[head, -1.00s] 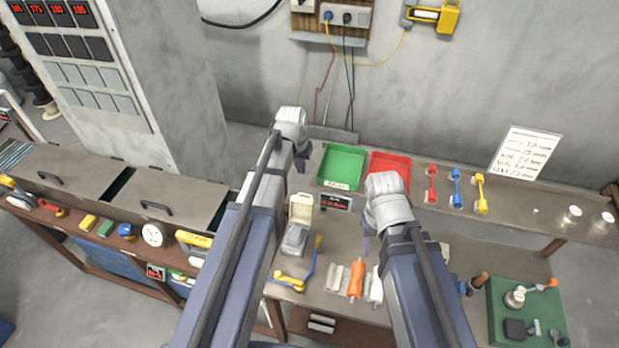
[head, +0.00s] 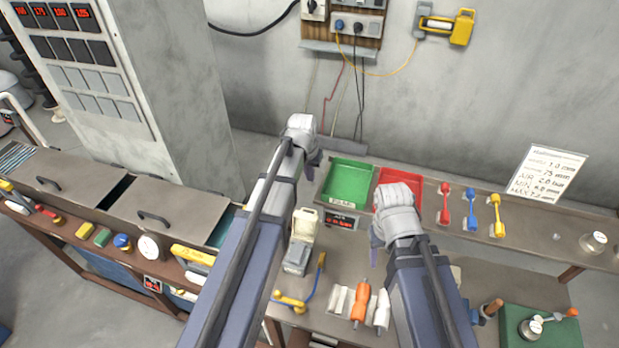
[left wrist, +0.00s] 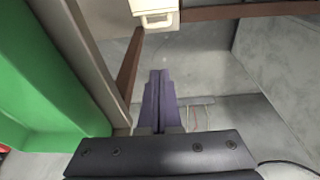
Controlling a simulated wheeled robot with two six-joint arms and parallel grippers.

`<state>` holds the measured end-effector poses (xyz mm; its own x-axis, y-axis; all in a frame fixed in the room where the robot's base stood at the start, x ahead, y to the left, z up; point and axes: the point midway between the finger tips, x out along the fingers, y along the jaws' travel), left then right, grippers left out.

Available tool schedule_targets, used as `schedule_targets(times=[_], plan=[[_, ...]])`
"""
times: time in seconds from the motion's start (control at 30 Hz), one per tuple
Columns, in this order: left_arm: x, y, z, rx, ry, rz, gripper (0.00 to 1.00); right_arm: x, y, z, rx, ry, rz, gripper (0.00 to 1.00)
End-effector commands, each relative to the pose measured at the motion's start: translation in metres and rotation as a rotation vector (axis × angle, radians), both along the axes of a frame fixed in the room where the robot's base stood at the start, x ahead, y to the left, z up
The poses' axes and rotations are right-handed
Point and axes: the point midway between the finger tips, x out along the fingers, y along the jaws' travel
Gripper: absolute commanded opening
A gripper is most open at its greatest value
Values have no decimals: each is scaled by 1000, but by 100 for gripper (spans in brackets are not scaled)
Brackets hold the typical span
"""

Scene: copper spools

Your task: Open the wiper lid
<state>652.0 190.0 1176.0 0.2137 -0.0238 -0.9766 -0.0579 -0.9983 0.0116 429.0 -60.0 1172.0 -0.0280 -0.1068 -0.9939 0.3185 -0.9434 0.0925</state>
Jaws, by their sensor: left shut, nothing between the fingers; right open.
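The wiper (head: 296,258) is a small grey box on the bench in the head view. Its cream lid (head: 304,222) appears to stand raised at the box's back edge. In the left wrist view a cream part with a handle (left wrist: 156,12), which looks like the lid, shows at the top edge. My left gripper (head: 314,167) is beyond the wiper, left of the green tray, shut and empty, touching nothing that I can see; its fingers (left wrist: 158,78) are together in the wrist view. My right gripper (head: 376,252) is open over the bench, right of the wiper.
The green tray (head: 333,199) and red tray (head: 412,175) stand behind the wiper. A blue and yellow tool (head: 313,283) lies near it, with orange and white pieces (head: 361,300) to the right. Red, blue and yellow handles (head: 471,208) stand on the back shelf.

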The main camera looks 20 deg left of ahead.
Motion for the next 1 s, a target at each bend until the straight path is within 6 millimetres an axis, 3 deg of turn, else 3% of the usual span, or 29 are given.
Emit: schedule_targets(times=[0.03,0.1,1.0], plan=[[2,0,-14,0,0,0,0,0,0,-14,0,0,0,50],[4,0,-24,0,0,0,0,0,0,-24,0,-1,-1,50],[32,-4,-148,0,0,0,0,1,0,-148,-2,-3,11,50]])
